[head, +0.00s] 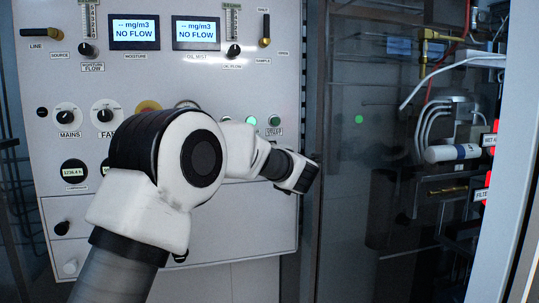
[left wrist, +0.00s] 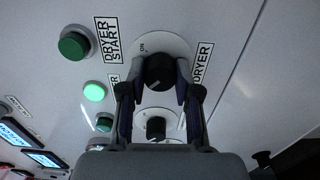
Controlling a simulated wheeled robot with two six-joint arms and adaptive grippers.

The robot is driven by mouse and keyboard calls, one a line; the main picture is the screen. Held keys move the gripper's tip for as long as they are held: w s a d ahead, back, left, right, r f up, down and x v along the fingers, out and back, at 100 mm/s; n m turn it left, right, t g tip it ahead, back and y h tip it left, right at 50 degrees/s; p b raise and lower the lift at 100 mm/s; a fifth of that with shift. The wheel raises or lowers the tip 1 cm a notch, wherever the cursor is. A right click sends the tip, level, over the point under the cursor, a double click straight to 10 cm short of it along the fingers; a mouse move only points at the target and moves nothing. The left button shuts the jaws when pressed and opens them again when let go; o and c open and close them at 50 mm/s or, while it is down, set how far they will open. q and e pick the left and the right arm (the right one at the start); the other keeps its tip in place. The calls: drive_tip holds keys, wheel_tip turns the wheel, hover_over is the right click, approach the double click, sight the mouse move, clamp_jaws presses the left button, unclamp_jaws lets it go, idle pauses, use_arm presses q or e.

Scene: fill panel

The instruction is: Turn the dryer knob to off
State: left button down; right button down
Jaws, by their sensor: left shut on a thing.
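The dryer knob (left wrist: 160,70) is a round black knob on a white dial plate in the left wrist view. A DRYER label (left wrist: 201,64) stands to its right and an ON mark shows at the plate's upper left. My left gripper (left wrist: 157,80) is shut on the knob, one finger on each side. Which way the knob points is too dark to tell. In the head view my left arm reaches across the panel and hides the knob and the fingers. My right gripper is in neither view.
A second black knob (left wrist: 156,127) sits just below, between the fingers. A lit green button (left wrist: 94,91) and the dark green dryer start button (left wrist: 74,46) are to the left. In the head view, dark cabinet glass with pipes (head: 440,150) lies right of the panel.

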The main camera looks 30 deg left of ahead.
use_arm(q)
drive_tip(key=c, duration=0.8)
unclamp_jaws()
drive_tip(key=shift+f, duration=0.2)
drive_tip(key=shift+s+r, duration=0.1)
drive_tip(key=shift+s, duration=0.05)
drive_tip(key=v, duration=1.2)
drive_tip(key=shift+a, duration=0.1)
